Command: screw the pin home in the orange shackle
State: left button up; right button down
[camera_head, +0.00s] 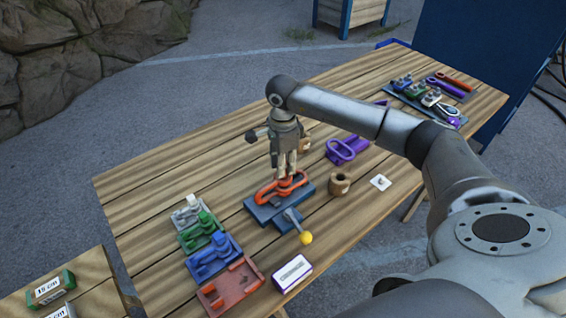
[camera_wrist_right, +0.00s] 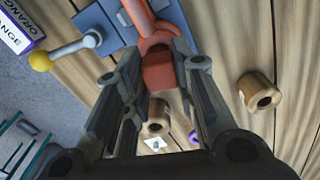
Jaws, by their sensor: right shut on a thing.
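The orange shackle (camera_head: 268,192) lies in a blue-grey holder (camera_head: 256,211) on the wooden table; part of it shows at the top of the wrist view (camera_wrist_right: 140,14). My right gripper (camera_head: 286,172) points down over its right end. The gripper (camera_wrist_right: 158,82) is shut on the orange pin (camera_wrist_right: 160,68), whose block-like head sits between the fingers. The pin's thread is hidden, so I cannot tell how deep it sits. A lever with a yellow ball (camera_head: 305,238) stands on the holder's front side. My left gripper is not in view.
Trays with a white (camera_head: 188,212), a green (camera_head: 202,230) and a blue shackle (camera_head: 213,253), an empty red tray (camera_head: 222,296) and a label box (camera_head: 291,272) stand front left. A wooden cylinder (camera_head: 340,185) and a purple shackle (camera_head: 347,151) are to the right. A loaded rack (camera_head: 402,95) stands behind.

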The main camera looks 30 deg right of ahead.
jog(key=shift+f+b, duration=0.45)
jog(key=shift+b, duration=0.1)
jog(key=c, duration=1.9)
grip_release()
jog(key=shift+r, duration=0.1)
grip_shut()
